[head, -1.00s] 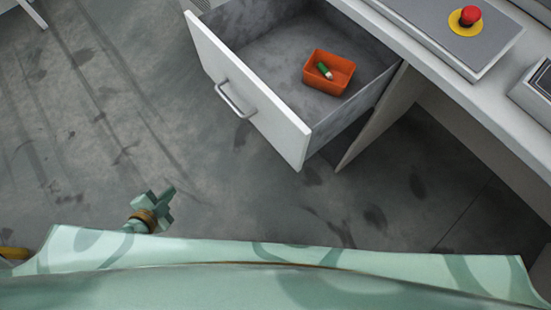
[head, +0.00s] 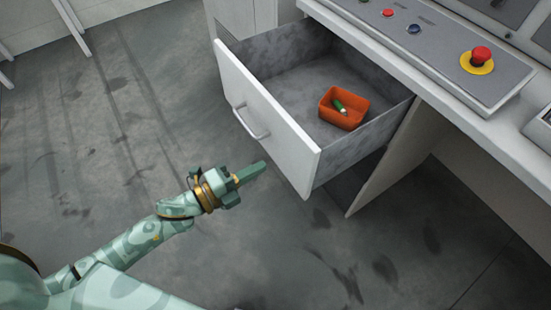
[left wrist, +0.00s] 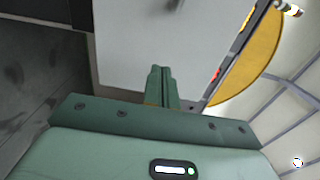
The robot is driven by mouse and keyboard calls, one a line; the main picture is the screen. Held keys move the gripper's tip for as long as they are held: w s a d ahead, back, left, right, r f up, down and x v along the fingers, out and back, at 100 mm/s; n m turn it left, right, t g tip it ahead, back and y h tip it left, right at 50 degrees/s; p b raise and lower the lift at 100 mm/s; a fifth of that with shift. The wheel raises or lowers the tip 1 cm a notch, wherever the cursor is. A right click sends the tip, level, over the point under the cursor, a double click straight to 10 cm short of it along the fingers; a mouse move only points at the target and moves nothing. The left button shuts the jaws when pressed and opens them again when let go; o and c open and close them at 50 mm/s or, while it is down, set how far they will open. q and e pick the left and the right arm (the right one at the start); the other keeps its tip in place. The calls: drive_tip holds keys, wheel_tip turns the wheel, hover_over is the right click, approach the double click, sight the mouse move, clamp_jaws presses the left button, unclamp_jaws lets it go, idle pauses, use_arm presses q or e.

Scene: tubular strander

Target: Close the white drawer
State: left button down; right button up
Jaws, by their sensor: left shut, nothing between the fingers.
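The white drawer (head: 262,121) is pulled out from under the desk in the head view. Its front has a metal bar handle (head: 250,122), and its grey inside is open to view. My left gripper (head: 262,168) is shut and empty, in front of the drawer's front and below the handle in the picture. I cannot tell if its tip touches the front; a gap seems to show. In the left wrist view the shut fingers (left wrist: 161,72) point toward a pale flat surface. My right gripper is not in view.
An orange bin (head: 343,108) with a green object (head: 340,105) lies in the drawer. The desk above carries a control panel with a red emergency button (head: 481,55) on yellow. A side panel (head: 395,155) stands right of the drawer. The grey floor in front is clear.

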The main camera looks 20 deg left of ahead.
sight(286, 153)
use_arm(q)
drive_tip(key=b+x, duration=0.1)
drive_tip(key=x, duration=0.4)
drive_tip(key=shift+w+d, duration=0.1)
drive_tip(key=shift+w, duration=0.05)
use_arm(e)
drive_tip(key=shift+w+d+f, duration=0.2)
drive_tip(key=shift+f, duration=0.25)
